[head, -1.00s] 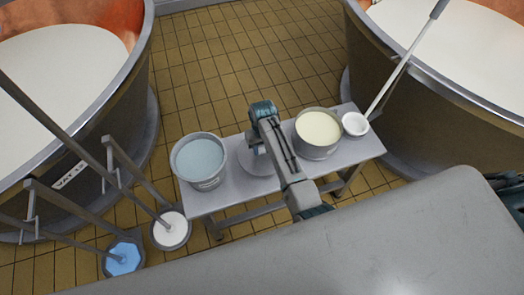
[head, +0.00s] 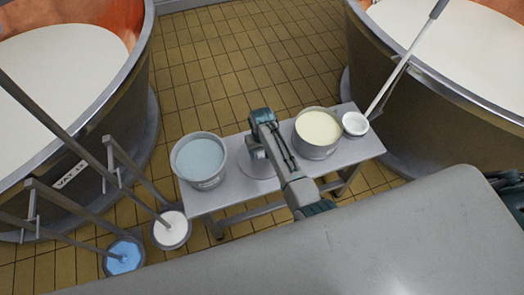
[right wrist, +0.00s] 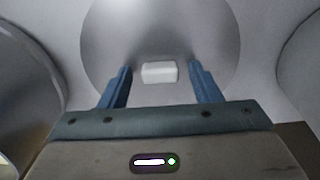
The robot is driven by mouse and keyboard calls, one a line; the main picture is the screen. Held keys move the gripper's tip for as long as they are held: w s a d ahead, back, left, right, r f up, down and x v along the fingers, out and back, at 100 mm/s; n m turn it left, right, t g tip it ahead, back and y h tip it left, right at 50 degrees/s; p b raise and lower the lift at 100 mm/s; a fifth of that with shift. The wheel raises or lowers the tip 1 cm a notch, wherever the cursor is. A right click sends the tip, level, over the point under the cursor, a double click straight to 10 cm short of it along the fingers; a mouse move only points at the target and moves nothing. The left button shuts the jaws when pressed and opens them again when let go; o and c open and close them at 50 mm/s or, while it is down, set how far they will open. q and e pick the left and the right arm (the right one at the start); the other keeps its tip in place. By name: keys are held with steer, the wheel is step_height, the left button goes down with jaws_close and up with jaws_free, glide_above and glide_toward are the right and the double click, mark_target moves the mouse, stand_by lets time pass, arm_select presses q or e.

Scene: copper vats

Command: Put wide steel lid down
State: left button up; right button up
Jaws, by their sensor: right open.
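The wide steel lid (head: 256,178) is a round grey disc lying between the two pots on the small steel table (head: 235,196), partly hidden behind my right arm. In the right wrist view the lid (right wrist: 110,45) shows face on, with a pale block-like knob (right wrist: 158,72) at its middle. My right gripper (head: 257,158) is above the lid. In the wrist view its two blue fingers (right wrist: 159,80) stand apart, one on each side of the knob, with gaps showing. My left gripper is not in view.
A pot of bluish liquid (head: 200,160) stands left of the lid, and a pot of cream liquid (head: 317,133) right of it. A small white bowl (head: 355,124) sits at the table's right end. Large vats flank the table. Two buckets with poles stand at lower left.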

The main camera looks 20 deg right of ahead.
mark_target(262, 153)
steer(key=shift+r, duration=0.1)
step_height(262, 153, up, 12)
stand_by(0.5)
